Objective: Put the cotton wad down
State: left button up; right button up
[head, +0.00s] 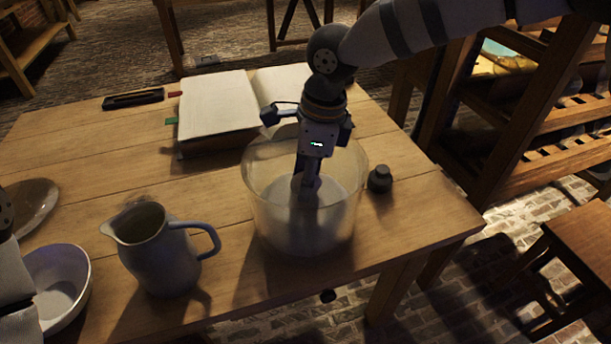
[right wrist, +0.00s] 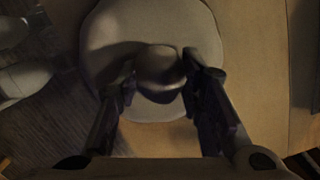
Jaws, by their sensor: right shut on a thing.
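My right gripper (head: 308,188) reaches down from above into a clear, wide jar (head: 262,215) near the table's front right. It is shut on the pale, rounded cotton wad (right wrist: 160,68), which sits between the two fingers (right wrist: 159,84) in the right wrist view. In the head view the wad is mostly hidden by the fingers and blurred by the jar wall. The wad is inside the jar; I cannot tell whether it touches the bottom. Only a piece of my left arm shows at the left edge, and its gripper is out of view.
A grey jug (head: 165,258) stands left of the jar, with a white bowl (head: 78,268) and a plate (head: 38,203) beyond it. A small dark weight (head: 379,180) stands close on the jar's right. An open book (head: 215,105) lies behind on the wooden table (head: 425,215).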

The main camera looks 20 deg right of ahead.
aim_at(317, 177)
jog(key=shift+f, duration=0.1)
jog(key=shift+f, duration=0.15)
jog(key=o, duration=1)
jog(key=r, duration=0.4)
jog(key=d+r, duration=0.1)
jog(key=r, duration=0.7)
jog(key=shift+s+d+r+p, duration=0.2)
jog(key=shift+s+d+p, duration=0.1)
jog(key=shift+s+d, duration=0.05)
